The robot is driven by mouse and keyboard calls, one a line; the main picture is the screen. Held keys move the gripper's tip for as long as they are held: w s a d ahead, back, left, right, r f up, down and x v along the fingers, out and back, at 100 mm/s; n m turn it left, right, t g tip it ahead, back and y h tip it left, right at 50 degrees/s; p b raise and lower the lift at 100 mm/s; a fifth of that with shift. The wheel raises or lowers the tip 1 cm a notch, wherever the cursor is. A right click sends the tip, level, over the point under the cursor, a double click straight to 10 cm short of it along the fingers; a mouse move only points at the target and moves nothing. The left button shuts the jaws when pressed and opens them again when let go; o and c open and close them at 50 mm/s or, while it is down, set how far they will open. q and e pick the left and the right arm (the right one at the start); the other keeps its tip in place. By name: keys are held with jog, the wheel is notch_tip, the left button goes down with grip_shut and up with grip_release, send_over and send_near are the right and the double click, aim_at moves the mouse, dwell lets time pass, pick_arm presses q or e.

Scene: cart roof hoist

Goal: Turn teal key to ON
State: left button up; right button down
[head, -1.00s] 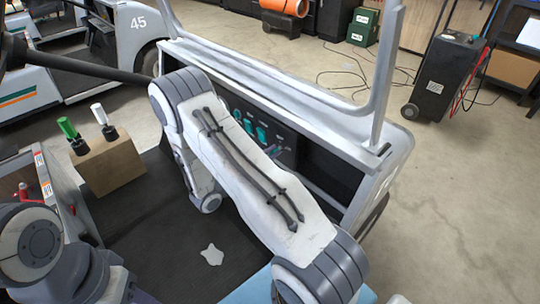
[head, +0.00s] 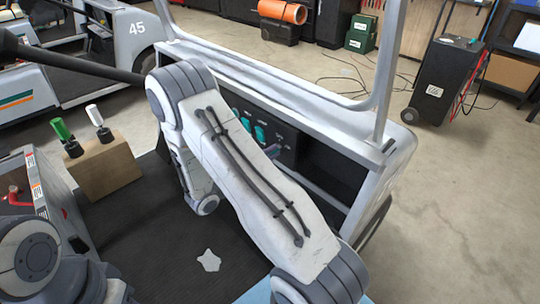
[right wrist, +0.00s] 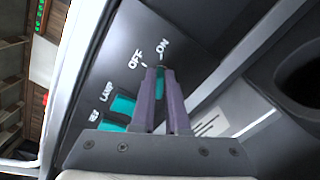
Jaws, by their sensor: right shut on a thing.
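The teal key shows only as a small sliver (right wrist: 160,71) between my right fingertips in the right wrist view. My right gripper (right wrist: 161,77) is shut on it at the dark switch panel (right wrist: 185,40). White OFF and ON marks are printed just beyond the fingertips, ON to the right of OFF. The fingers hide most of the key, so I cannot tell which mark it points to. My left gripper is not in view.
Teal rocker switches, one marked LAMP (right wrist: 123,103), sit beside the key. The cart's white frame (head: 290,95) surrounds the panel. A cardboard-coloured block (head: 105,168) holds a green-handled and a white-handled tool. Open floor lies to the right.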

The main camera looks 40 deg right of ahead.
dwell(0.4)
jog(key=c, duration=0.9)
grip_release()
jog(key=shift+a, duration=0.1)
jog(key=a, duration=0.7)
jog(key=s+a, duration=0.1)
jog(key=a, duration=0.2)
jog(key=shift+a, duration=0.15)
